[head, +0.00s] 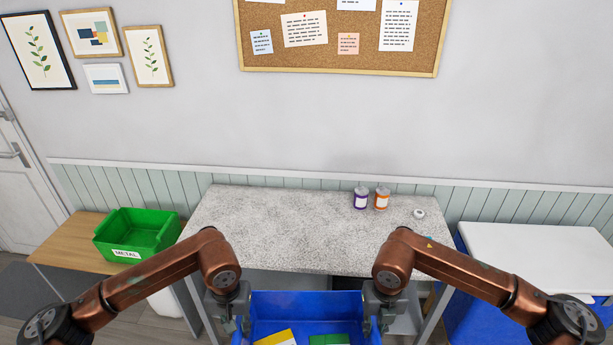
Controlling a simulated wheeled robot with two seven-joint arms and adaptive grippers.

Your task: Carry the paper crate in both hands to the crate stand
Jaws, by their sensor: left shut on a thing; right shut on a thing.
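A blue crate (300,304), which I take to be the paper crate, is at the bottom middle of the head view, its near part cut off by the frame. A yellow-and-white item (275,338) and a green item (330,340) lie in it. My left gripper (236,318) is shut on its left side wall. My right gripper (374,316) is shut on its right side wall. The fingertips are partly hidden. No label on the crate is in sight. I cannot tell for certain which surface is the crate stand.
A speckled grey table (290,228) stands ahead, with two cans (371,199) and a small white ring (419,213). At left, a wooden table (75,240) bears a green crate labelled METAL (138,233). At right is a bare white top (540,250) over something blue.

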